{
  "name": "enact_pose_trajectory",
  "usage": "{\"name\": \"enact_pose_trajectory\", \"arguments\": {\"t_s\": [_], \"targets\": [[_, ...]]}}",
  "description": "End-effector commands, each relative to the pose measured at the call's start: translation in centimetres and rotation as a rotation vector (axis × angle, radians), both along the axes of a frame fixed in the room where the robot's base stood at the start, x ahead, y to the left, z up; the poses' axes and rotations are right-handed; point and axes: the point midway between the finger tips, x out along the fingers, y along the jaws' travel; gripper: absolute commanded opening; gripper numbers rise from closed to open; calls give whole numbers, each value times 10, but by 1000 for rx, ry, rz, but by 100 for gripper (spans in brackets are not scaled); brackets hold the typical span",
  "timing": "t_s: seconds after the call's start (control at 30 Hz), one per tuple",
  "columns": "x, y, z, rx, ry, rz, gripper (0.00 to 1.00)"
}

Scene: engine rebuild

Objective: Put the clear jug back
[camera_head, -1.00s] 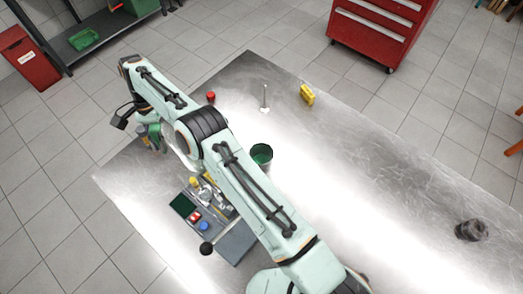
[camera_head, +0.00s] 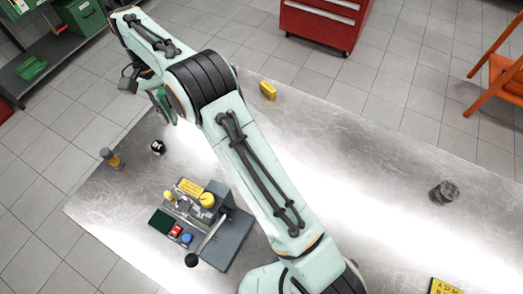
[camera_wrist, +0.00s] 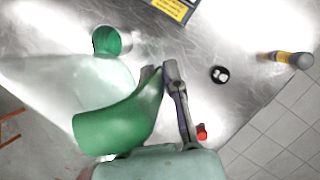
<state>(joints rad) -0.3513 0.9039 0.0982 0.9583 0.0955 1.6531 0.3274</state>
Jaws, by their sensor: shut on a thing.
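The clear jug (camera_wrist: 60,85) shows in the wrist view as a pale see-through body with a curved green part (camera_wrist: 120,125). My gripper (camera_wrist: 168,75) is shut on the jug; one grey finger shows beside the green part. In the head view the green part (camera_head: 165,106) shows at the end of my arm, at upper left, and the clear body is hard to make out. The jug is in front of the metal table (camera_head: 345,130); I cannot tell its height above it.
A green cup (camera_wrist: 106,40) stands near the jug in the wrist view. A black round item (camera_head: 158,147), a yellow-and-grey cylinder (camera_head: 112,158) and a grey fixture (camera_head: 225,240) are on the table's left. A yellow block (camera_head: 268,90) lies behind; the right side is mostly bare.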

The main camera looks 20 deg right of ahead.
Motion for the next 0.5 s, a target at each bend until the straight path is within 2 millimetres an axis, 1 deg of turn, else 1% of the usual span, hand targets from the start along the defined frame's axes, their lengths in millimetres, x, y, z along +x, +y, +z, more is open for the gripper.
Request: {"name": "enact_pose_trajectory", "arguments": {"t_s": [0.03,0.1,0.2,0.3,0.4,0.5], "targets": [[-1,-22,15,-4,-4,2,0],[-6,-50,32,-7,-2,10,0],[-16,-85,51,-8,2,14,0],[-29,-115,67,-6,8,10,0],[-43,-142,78,0,11,-4,0],[-59,-167,81,6,15,-34,0]]}}
